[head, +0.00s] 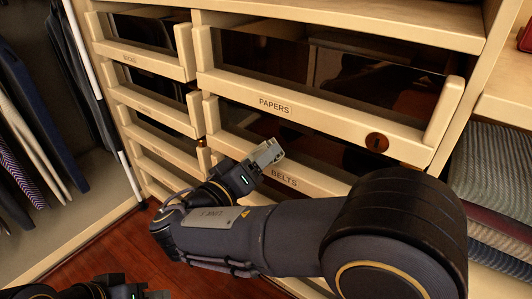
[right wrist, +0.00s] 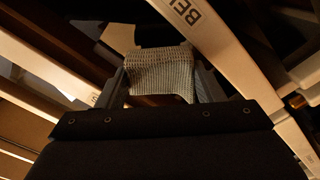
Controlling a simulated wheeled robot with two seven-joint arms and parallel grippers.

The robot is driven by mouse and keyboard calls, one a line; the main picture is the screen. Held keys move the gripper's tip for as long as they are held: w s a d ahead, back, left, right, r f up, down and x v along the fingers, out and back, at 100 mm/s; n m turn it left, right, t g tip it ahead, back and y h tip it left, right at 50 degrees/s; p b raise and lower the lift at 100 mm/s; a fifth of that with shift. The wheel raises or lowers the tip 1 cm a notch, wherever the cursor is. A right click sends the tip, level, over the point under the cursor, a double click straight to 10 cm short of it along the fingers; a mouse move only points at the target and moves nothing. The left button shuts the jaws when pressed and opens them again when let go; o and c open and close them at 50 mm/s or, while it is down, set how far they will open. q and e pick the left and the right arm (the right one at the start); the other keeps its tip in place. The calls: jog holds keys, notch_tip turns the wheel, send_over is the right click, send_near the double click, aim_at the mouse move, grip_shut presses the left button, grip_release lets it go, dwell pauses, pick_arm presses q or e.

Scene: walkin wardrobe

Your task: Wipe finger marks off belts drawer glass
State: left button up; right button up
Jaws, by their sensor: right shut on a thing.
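The belts drawer (head: 284,179) is the labelled drawer below the papers drawer, with a dark glass front (head: 240,119) above its pale wooden rail. My right gripper (head: 268,153) is in front of this glass, just above the label. In the right wrist view my right gripper (right wrist: 160,60) is shut on a grey woven cloth (right wrist: 160,75), which spans between the fingers. Whether the cloth touches the glass cannot be told, and no finger marks can be made out. My left gripper (head: 140,293) shows only partly at the bottom left edge; its fingers are unclear.
The papers drawer (head: 330,115) with a round dark lock (head: 377,142) is above. Narrower drawers (head: 150,108) stand to the left. Hanging clothes (head: 35,105) are at far left, folded fabrics (head: 495,190) at right. Wooden floor (head: 110,250) shows below.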

jog(key=shift+v, duration=0.95)
jog(key=v, duration=0.3)
dwell(0.7)
